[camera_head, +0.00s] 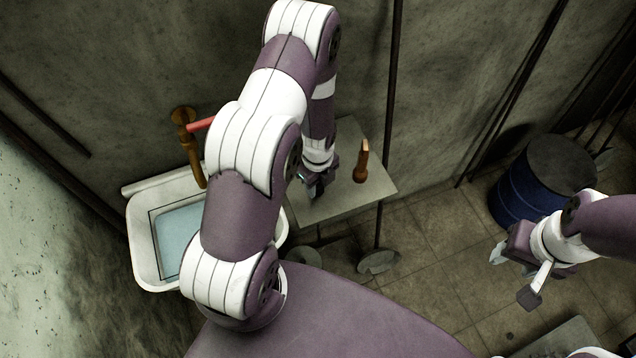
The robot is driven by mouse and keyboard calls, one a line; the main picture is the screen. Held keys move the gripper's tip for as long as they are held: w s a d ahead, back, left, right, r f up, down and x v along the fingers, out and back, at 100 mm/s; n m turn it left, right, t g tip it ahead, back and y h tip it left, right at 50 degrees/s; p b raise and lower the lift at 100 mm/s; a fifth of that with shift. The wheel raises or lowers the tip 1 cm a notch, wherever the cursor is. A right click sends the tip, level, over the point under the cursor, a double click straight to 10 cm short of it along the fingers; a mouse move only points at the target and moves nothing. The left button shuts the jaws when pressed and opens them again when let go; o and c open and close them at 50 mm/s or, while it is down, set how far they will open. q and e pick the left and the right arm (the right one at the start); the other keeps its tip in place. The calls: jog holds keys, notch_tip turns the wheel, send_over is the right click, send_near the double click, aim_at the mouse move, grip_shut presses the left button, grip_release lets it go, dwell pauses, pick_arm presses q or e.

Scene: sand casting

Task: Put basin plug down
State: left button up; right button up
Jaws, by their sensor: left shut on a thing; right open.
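My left gripper (317,188) points down over the left part of a small grey side table (335,205), to the right of the white basin (143,240). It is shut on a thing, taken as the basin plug. The plug is too small and dark to make out between the fingers, and I cannot tell whether it touches the tabletop. The basin holds pale blue water (176,240), and my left arm covers its right part. My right gripper (514,276) is open and empty, above the tiled floor at the right.
A brown upright object (361,163) stands on the side table, right of my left gripper. A brass tap (190,145) with a red handle is on the wall above the basin. A blue barrel (525,190) stands at the right. The table's front right surface is clear.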

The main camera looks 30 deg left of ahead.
pick_arm(q)
jog(key=shift+f, duration=0.95)
jog(key=o, duration=1.2)
jog(key=shift+f, duration=0.1)
jog(key=shift+c, duration=0.2)
